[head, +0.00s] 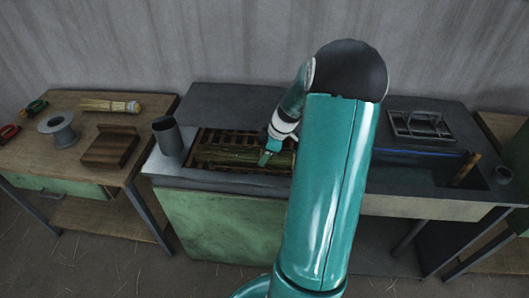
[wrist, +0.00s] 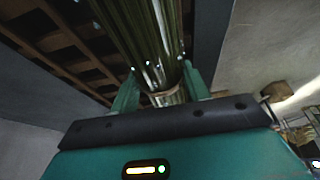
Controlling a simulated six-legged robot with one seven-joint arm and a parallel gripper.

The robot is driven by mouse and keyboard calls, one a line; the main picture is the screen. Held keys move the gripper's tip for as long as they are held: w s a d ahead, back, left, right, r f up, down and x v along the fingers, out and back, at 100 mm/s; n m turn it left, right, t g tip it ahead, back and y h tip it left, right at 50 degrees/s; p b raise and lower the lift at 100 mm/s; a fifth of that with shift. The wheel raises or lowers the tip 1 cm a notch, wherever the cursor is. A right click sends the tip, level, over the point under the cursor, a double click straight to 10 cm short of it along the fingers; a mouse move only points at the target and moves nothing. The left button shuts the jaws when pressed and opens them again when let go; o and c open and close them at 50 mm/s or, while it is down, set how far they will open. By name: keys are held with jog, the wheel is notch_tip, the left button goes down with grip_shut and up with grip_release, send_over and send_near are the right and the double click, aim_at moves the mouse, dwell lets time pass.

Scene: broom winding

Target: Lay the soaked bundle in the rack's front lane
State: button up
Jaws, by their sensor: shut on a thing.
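The soaked bundle (head: 228,156) is a long sheaf of greenish-brown stalks. In the head view it lies lengthwise along the slatted wooden rack (head: 206,137), toward the rack's front side. My gripper (head: 267,155) is at the bundle's right end. In the wrist view the bundle (wrist: 146,38) runs away from me between my two fingers (wrist: 157,92), with a tie around it near the fingertips. My gripper is shut on it. Rack slats (wrist: 62,42) show beside the bundle. I cannot tell whether the bundle fully rests on the slats.
A grey cup (head: 168,135) stands left of the rack. The left bench holds a spool (head: 58,130), a wooden block (head: 111,146) and a pale bundle (head: 110,105).

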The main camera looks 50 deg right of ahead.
jog(key=o, duration=1.1)
jog(key=v, duration=1.3)
jog(key=shift+d+r, duration=0.1)
jog(key=shift+r, duration=0.3)
